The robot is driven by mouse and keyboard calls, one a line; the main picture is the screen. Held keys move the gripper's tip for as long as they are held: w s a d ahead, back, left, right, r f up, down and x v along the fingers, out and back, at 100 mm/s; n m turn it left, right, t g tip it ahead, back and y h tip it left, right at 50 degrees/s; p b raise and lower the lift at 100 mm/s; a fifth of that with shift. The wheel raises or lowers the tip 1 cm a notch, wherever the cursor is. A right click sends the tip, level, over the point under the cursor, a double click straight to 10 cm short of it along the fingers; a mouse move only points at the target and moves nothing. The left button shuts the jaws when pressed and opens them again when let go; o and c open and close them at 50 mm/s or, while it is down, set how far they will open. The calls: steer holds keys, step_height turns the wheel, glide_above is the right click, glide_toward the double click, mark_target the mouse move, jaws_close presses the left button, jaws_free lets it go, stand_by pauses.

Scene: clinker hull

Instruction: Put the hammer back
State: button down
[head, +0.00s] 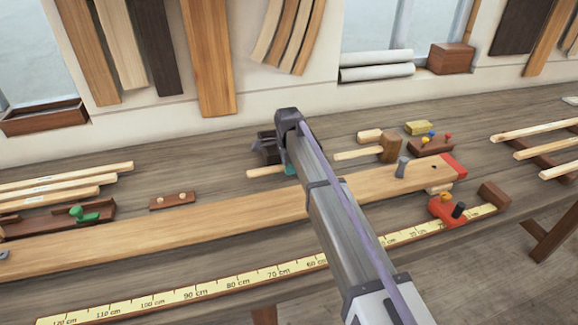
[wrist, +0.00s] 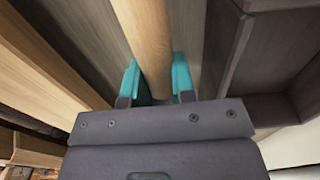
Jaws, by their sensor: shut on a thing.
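The hammer's pale wooden handle (head: 264,173) sticks out to the left of my gripper (head: 289,169) in the head view. In the wrist view the handle (wrist: 147,40) runs between the two teal fingertips of my gripper (wrist: 157,80), which are shut on it. The hammer's head is hidden behind my arm and gripper. The handle is low over the bench, behind the long plank; I cannot tell whether it touches the bench. A dark box-like holder (head: 265,147) stands just behind the handle, and its dark walls (wrist: 235,50) show at the right in the wrist view.
The long plank (head: 110,229) lies in front, with a yellow ruler (head: 160,303) nearer. A green-knobbed plane (head: 85,214) is at left. Bare bench (head: 200,160) lies left of the holder.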

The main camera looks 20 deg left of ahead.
steer(key=shift+f+b, duration=0.45)
steer(key=shift+f, duration=0.05)
stand_by(0.3)
steer(key=c, duration=0.9)
jaws_free()
steer(key=shift+r, duration=0.1)
steer(key=shift+o, duration=0.2)
step_height(320, 180, up, 8)
steer(key=p, duration=0.8)
steer(key=shift+r, duration=0.15)
steer(key=shift+f, duration=0.2)
